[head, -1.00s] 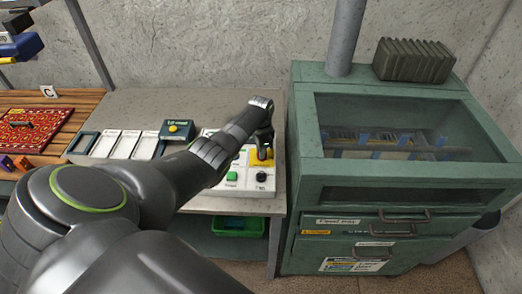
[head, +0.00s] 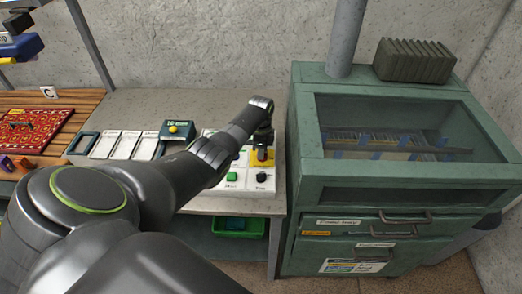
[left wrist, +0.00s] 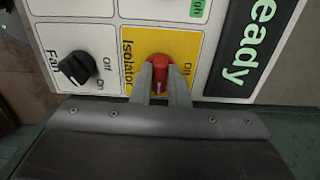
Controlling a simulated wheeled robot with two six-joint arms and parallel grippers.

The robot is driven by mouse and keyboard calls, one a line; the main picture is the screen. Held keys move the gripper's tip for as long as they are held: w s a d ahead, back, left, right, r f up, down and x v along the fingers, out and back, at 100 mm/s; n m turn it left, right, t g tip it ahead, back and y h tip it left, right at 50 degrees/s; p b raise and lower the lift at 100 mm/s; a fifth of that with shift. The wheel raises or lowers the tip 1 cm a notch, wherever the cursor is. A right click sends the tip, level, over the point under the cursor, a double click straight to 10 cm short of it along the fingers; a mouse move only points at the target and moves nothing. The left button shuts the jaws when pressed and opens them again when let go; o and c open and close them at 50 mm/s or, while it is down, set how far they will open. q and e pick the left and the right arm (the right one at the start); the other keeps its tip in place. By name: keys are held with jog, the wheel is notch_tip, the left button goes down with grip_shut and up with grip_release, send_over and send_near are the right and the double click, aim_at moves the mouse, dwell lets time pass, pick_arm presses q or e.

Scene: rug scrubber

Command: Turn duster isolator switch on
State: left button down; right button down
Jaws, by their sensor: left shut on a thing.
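The isolator switch is a red rotary knob (left wrist: 160,66) on a yellow plate (left wrist: 128,42) marked "Isolator" in the left wrist view. My left gripper (left wrist: 160,80) is shut on the knob, one finger on each side. The fingers and wrist hide part of the plate and its position marks, so I cannot tell the knob's setting for sure. In the head view my left gripper (head: 263,140) reaches down to the yellow plate (head: 262,163) on the white control panel (head: 248,186). My right gripper is not in view.
A black fan knob (left wrist: 76,68) and a "Ready" display (left wrist: 250,42) flank the isolator. A green button (head: 232,177) sits on the panel. The green cabinet (head: 305,170) stands close on the right. A small display box (head: 177,130) stands left of the panel.

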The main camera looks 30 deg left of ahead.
pick_arm(q)
jog(key=shift+s+f, duration=0.15)
jog(key=c, duration=1.4)
grip_release()
jog(key=shift+a, duration=0.1)
jog(key=shift+r, duration=0.5)
notch_tip(320, 180, up, 16)
jog(key=b, duration=0.2)
jog(key=shift+r+b, duration=0.25)
jog(key=shift+b, duration=0.15)
jog(key=shift+f, duration=0.15)
